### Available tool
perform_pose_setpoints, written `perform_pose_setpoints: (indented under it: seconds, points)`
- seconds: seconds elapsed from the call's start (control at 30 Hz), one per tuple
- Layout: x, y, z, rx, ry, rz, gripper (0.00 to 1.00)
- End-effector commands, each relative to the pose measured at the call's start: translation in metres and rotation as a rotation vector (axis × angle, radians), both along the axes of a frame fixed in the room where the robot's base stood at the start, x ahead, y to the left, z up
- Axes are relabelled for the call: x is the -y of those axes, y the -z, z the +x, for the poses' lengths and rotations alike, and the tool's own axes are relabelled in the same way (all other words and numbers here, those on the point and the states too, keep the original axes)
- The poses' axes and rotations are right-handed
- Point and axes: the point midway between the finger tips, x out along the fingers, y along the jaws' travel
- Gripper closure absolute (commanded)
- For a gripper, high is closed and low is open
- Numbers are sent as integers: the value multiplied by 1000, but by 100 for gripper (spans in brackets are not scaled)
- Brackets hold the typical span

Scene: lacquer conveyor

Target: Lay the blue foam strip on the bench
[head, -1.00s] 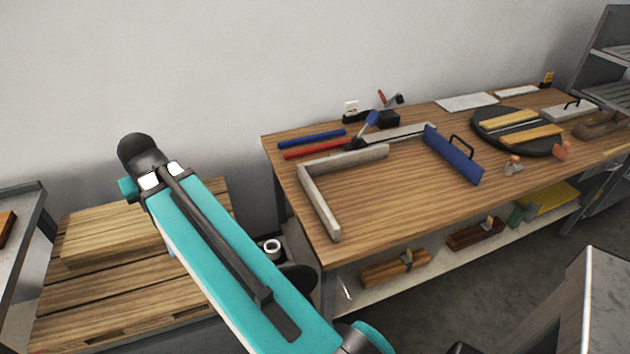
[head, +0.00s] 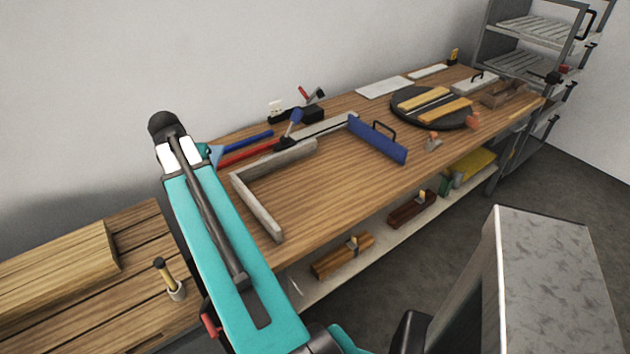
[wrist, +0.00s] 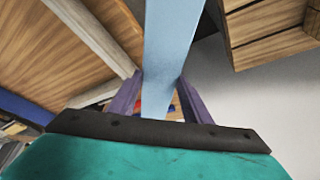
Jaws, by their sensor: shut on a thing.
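My gripper (wrist: 159,78) is shut on the light blue foam strip (wrist: 173,32), which runs from between the purple fingers to the top edge of the wrist view. In the head view my arm hides most of the strip; a small light blue piece (head: 215,155) shows just right of the arm's far end. The wooden bench (head: 330,185) lies to the right of my arm there. In the wrist view the bench top (wrist: 55,50) is on the left. The strip appears held clear of it, though its height is hard to judge.
A grey L-shaped frame (head: 257,207) lies on the near left of the bench, with blue and red bars (head: 250,152) behind it. A blue handled block (head: 378,140) and a round black plate (head: 412,112) stand farther right. Bare wood lies inside the frame. A wooden pallet (head: 140,245) is at left.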

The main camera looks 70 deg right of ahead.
Motion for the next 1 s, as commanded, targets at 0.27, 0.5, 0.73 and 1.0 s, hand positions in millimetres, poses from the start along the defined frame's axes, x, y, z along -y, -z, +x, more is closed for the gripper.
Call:
perform_pose_setpoints:
  seconds: [0.27,0.5,0.73,1.0]
  points:
    - [85,3,-61,0,261,0,76]
    - [147,6,-123,-1,477,0,76]
    - [200,9,-190,0,683,0,76]
    - [240,13,-256,1,871,0,76]
